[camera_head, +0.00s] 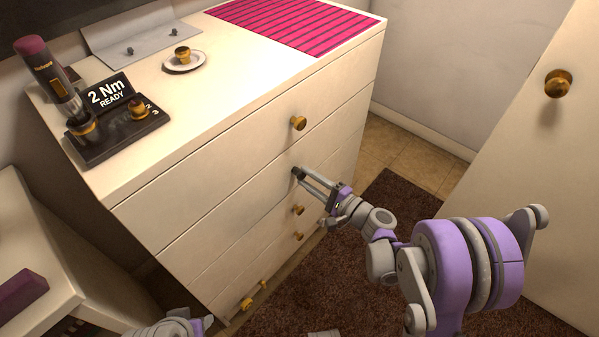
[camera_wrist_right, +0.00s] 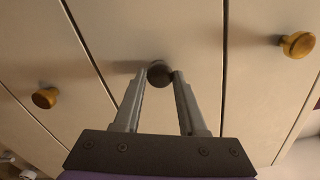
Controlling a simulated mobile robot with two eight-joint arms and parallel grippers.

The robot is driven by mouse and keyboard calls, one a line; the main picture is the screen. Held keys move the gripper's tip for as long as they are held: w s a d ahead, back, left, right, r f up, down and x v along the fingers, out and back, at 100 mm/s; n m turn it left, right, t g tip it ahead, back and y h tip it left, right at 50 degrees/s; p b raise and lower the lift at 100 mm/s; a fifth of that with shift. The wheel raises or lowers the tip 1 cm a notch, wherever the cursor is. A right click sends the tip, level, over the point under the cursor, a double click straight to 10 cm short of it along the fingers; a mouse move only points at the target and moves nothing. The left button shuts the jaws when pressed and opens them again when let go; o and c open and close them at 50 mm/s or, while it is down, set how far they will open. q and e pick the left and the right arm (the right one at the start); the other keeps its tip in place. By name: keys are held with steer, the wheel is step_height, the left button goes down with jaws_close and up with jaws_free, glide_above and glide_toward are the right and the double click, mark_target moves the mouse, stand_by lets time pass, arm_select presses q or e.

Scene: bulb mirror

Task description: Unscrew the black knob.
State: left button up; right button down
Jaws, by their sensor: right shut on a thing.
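The black knob (camera_wrist_right: 159,73) is small, round and dark and sits on a drawer front of the white dresser (camera_head: 225,160). My right gripper (camera_head: 298,174) reaches the drawer front from the right in the head view. In the right wrist view its two fingers (camera_wrist_right: 160,80) are shut on the black knob, one tip on each side. In the head view the fingertips largely hide the knob. Of my left arm only a grey and purple part shows at the bottom edge of the head view; its fingers are not seen.
A brass knob (camera_head: 298,123) is on the drawer above, and others (camera_head: 298,209) are below. On the dresser top are a screwdriver-like tool (camera_head: 48,72) on a black stand, a "2 Nm READY" sign (camera_head: 108,92), and a saucer (camera_head: 171,66) holding a brass knob. A door (camera_head: 530,150) stands right.

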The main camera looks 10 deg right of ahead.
mark_target(304, 176)
steer(key=shift+n, duration=0.5)
steer(key=shift+n, duration=1.2)
steer(key=c, duration=0.8)
jaws_free()
steer(key=shift+s+d, duration=0.1)
steer(key=shift+d, duration=0.05)
steer(key=shift+v, duration=1.35)
steer(key=o, duration=0.6)
steer(key=shift+c, duration=0.2)
steer(key=shift+s, duration=0.1)
steer(key=shift+v, duration=1.4)
